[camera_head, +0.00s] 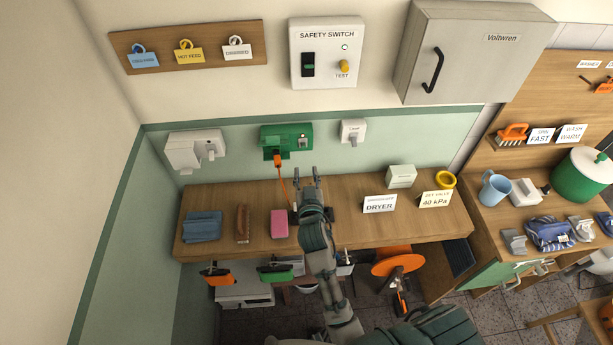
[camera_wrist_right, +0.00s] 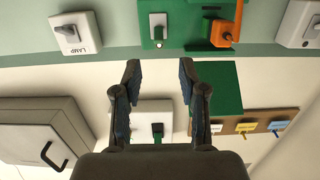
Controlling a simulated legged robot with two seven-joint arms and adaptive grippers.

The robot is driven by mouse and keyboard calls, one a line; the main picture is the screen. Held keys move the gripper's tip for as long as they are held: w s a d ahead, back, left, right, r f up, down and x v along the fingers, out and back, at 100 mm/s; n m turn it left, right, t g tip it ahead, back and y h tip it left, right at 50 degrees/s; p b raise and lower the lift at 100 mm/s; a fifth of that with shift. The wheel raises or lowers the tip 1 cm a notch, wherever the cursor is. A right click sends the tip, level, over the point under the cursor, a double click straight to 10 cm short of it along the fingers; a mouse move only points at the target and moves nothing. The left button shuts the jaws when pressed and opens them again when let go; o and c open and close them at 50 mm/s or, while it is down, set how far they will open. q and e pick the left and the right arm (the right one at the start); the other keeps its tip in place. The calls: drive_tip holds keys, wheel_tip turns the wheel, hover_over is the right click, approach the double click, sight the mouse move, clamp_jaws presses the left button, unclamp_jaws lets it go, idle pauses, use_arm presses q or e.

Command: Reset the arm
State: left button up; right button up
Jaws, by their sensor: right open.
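My right arm (camera_head: 320,245) reaches up from the bottom middle over the wooden counter in the head view. Its gripper (camera_head: 306,173) is open and points toward the green wall. Nothing shows between its fingers. In the right wrist view the two fingers (camera_wrist_right: 159,68) stand apart, with a white box and wall behind the gap. A green wall box (camera_head: 286,138) is just beyond and left of the gripper, and also shows in the wrist view (camera_wrist_right: 185,20). An orange plug (camera_head: 277,159) is at its lower edge, with an orange cord hanging toward the counter. My left gripper is not in view.
The counter (camera_head: 350,228) holds a blue cloth (camera_head: 202,226), a brown brush-like item (camera_head: 242,223), a pink block (camera_head: 279,223) and a DRYER card (camera_head: 380,204). A grey cabinet (camera_head: 465,50) hangs at upper right. A small white switch (camera_head: 353,131) is right of the green box.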

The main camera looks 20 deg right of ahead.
drive_tip(key=shift+s+a, duration=0.1)
drive_tip(key=shift+s, duration=0.3)
